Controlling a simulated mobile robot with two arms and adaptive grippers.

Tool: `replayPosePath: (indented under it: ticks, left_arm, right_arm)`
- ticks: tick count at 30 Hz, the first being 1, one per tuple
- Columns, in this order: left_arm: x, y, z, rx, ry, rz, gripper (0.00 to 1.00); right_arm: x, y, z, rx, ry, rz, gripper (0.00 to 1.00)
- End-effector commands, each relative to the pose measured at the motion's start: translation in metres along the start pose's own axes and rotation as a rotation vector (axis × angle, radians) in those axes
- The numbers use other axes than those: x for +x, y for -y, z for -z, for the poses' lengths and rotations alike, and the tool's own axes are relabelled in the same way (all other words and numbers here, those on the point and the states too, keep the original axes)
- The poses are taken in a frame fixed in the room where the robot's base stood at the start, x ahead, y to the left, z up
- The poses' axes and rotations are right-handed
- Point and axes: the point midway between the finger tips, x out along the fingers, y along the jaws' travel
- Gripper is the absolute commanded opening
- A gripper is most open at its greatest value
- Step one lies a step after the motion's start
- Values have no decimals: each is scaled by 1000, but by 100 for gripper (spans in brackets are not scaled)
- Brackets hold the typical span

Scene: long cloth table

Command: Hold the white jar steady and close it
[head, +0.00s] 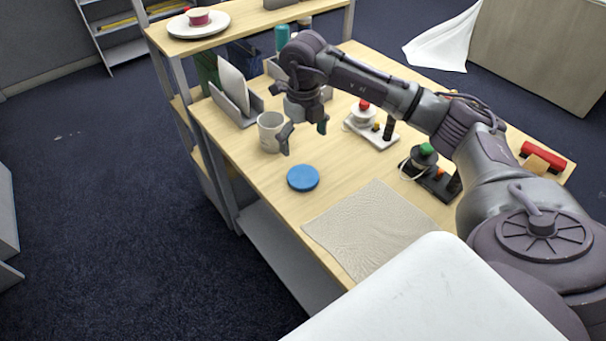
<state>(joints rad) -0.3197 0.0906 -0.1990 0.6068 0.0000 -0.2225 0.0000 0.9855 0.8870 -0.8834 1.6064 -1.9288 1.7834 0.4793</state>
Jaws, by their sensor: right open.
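The white jar (270,132) stands upright on the wooden table, left of my right gripper, with its top open. A round blue lid (303,178) lies flat on the table in front of the jar, apart from it. My right gripper (304,133) is open, with its fingers pointing down just right of the jar and behind the lid. One finger overlaps the jar's right edge in the picture; I cannot tell whether they touch. Nothing shows between the fingers. My left gripper is not in view.
A beige cloth (372,228) lies on the near part of the table (262,178). A device with a red knob (364,105) and one with a green knob (426,150) stand to the right. A grey holder (238,107) stands behind the jar, beside a raised shelf.

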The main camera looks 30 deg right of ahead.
Motion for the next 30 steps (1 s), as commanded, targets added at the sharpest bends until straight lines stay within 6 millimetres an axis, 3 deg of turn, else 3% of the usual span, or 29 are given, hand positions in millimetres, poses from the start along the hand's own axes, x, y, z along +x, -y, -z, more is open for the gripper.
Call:
replayPosePath:
  ticks: [8,12,23,30]
  left_arm:
    - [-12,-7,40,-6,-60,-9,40]
    - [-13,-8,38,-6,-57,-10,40]
    - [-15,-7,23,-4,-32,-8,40]
    - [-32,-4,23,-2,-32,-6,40]
  right_arm:
    - [50,-1,1,-2,-3,-2,100]
    - [60,-1,0,-2,-1,-1,100]
    - [64,-1,0,-2,-1,-1,100]
    - [97,-3,2,-1,-3,-2,100]
